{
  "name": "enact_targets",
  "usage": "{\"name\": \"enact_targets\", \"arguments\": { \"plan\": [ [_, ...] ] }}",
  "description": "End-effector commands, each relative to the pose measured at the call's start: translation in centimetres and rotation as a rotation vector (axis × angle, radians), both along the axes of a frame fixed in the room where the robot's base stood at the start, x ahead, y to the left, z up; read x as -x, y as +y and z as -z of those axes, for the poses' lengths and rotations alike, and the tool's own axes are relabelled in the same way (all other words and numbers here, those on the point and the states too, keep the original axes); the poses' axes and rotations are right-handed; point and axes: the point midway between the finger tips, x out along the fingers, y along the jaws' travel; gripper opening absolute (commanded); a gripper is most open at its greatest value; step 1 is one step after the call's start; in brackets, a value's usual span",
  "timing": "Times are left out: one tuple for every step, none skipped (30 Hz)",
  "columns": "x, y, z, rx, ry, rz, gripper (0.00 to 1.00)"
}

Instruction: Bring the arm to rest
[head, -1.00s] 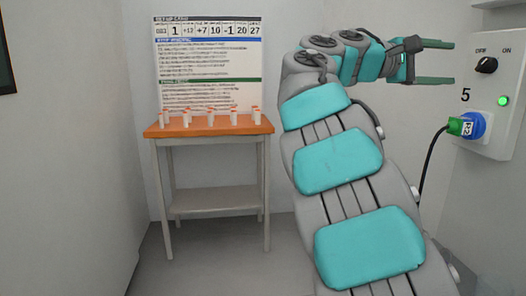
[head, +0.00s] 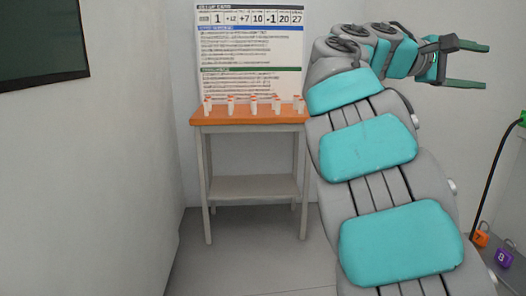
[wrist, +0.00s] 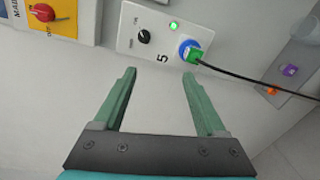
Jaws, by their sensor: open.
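My arm, grey with teal pads, rises from the lower right of the head view and bends toward the right at its top. My gripper (head: 484,66) is at its end, with two green fingers spread apart and pointing right. In the wrist view my gripper (wrist: 158,75) is open, with nothing between the fingers. Beyond the fingertips is a white wall panel numbered 5 (wrist: 150,55), with a black knob (wrist: 143,36) and a lit green light (wrist: 174,25). A blue socket with a green plug (wrist: 193,53) and black cable is on it, apart from the fingers.
An orange-topped table (head: 250,114) with several small white, orange-capped bottles stands at the back, below a printed board (head: 250,50). A dark screen (head: 40,40) hangs on the left wall. Orange (head: 481,236) and purple (head: 503,258) padlocks sit at lower right. Floor left of my arm is clear.

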Motion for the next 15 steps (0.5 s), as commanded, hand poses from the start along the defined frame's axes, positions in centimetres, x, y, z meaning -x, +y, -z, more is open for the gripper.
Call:
{"name": "enact_targets", "arguments": {
  "plan": [
    [0.3, -0.1, 0.6, -0.018, 0.001, -0.001, 0.74],
    [0.4, -0.2, 1.1, -0.03, 0.001, -0.002, 0.74],
    [0.6, -0.3, 1.6, -0.046, 0.002, -0.003, 0.74],
    [0.8, -0.4, 2.1, -0.06, 0.001, -0.004, 0.74],
    [1.1, -0.4, 2.6, -0.076, 0.0, -0.004, 0.74],
    [1.4, -0.6, 3.3, -0.097, -0.003, -0.005, 0.74],
    [1.6, -0.6, 3.9, -0.115, -0.005, -0.006, 0.74],
    [1.9, -0.7, 4.6, -0.134, -0.003, -0.006, 0.74],
    [2.2, -0.8, 5.7, -0.162, -0.002, -0.006, 0.74],
    [2.5, -0.8, 6.5, -0.182, -0.004, -0.006, 0.74],
    [2.9, -0.8, 7.3, -0.206, -0.006, -0.007, 0.74],
    [3.4, -0.8, 8.5, -0.239, -0.008, -0.006, 0.74],
    [3.9, -0.8, 9.6, -0.268, -0.01, -0.005, 0.74],
    [4.4, -0.7, 10.7, -0.3, -0.011, -0.004, 0.74],
    [5.2, -0.5, 12.4, -0.348, -0.015, -0.003, 0.74]
  ]
}}
